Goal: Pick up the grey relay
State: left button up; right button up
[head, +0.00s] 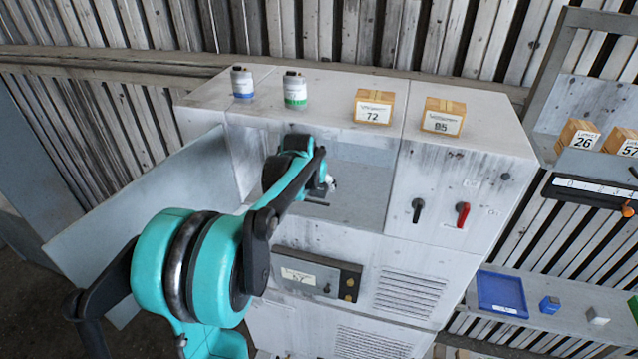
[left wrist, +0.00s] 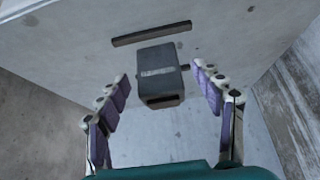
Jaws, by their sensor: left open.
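In the left wrist view, a dark grey box with a pale label band, which looks like the grey relay (left wrist: 159,74), is in the housing's open compartment below a dark bar (left wrist: 151,33). My left gripper (left wrist: 163,86) is open, with its purple-padded fingers apart on either side of the box. I see no finger touching it. In the head view, my left gripper (head: 326,187) reaches into the compartment of the blower housing (head: 370,188) and I cannot make out the box there. A small light grey block (head: 598,315) also lies on the right shelf. My right gripper is not in view.
The housing door (head: 140,205) hangs open on the left. Two cans (head: 242,82) (head: 295,89) and two numbered boxes (head: 373,107) (head: 442,116) stand on the housing top.

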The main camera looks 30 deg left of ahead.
pick_arm(q)
jog(key=shift+x, duration=1.05)
jog(key=shift+s, duration=0.1)
jog(key=shift+c, duration=0.3)
jog(key=c, duration=1.3)
jog(key=shift+o, duration=0.2)
jog(key=shift+r, duration=0.1)
